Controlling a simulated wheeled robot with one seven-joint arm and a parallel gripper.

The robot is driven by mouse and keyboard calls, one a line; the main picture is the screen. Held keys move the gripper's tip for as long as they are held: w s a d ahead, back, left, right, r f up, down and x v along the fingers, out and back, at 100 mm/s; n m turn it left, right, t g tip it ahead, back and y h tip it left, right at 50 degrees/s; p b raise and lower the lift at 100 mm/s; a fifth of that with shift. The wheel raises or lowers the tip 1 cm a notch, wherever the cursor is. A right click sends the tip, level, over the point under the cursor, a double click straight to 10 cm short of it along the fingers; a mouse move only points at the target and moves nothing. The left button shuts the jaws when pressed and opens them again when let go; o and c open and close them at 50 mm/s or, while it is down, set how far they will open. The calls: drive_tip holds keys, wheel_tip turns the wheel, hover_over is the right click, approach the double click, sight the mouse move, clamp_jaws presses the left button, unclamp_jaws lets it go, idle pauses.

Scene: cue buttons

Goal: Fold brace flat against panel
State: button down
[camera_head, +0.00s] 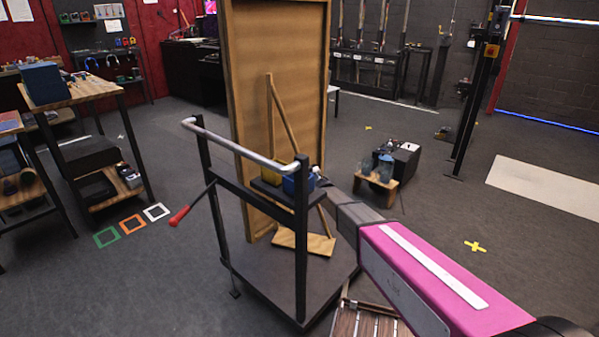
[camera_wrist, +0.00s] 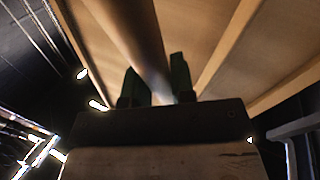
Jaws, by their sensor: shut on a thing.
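The wooden panel (camera_head: 238,75) stands upright on the cart, its framed back facing me. The wooden brace (camera_head: 284,115) shows as slim strips running from high on the panel down to a wooden foot (camera_head: 303,242), angled out from the panel. In the wrist view my gripper (camera_wrist: 156,72) has its two dark fingers on either side of the brace (camera_wrist: 132,35), shut on it. The panel's boards (camera_wrist: 205,30) fill the wrist view's top. In the head view my arm reaches in from the right, and the fingertips are hard to make out behind the cart's tray.
The cart's metal handle (camera_head: 240,152), dark posts and small tray with a blue box (camera_head: 298,184) stand in front of the brace. A red-handled lever (camera_head: 180,215) sticks out left. A low wooden stand (camera_head: 377,183) sits right of the cart. Floor on the left is mostly free.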

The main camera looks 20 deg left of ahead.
drive_tip(key=shift+w+a+n+g+y, duration=1.15)
drive_tip(key=shift+w+n+g, duration=0.5)
drive_tip(key=shift+w+g, duration=0.7)
drive_tip(key=shift+w+a+n+g+y, duration=1.15)
drive_tip(key=shift+w+n+g, duration=0.45)
drive_tip(key=shift+w+g, duration=0.7)
drive_tip(key=shift+w+a+n+g+y, duration=1.15)
drive_tip(key=shift+w+n+g, duration=0.7)
drive_tip(key=shift+w, duration=0.75)
drive_tip(key=c, duration=1)
unclamp_jaws()
drive_tip(key=shift+s+g, duration=0.1)
drive_tip(key=shift+g, duration=0.3)
drive_tip(key=d, duration=0.3)
drive_tip(key=d+f, duration=0.1)
drive_tip(key=d, duration=0.6)
drive_tip(key=shift+d+f, duration=0.25)
drive_tip(key=shift+d, duration=0.05)
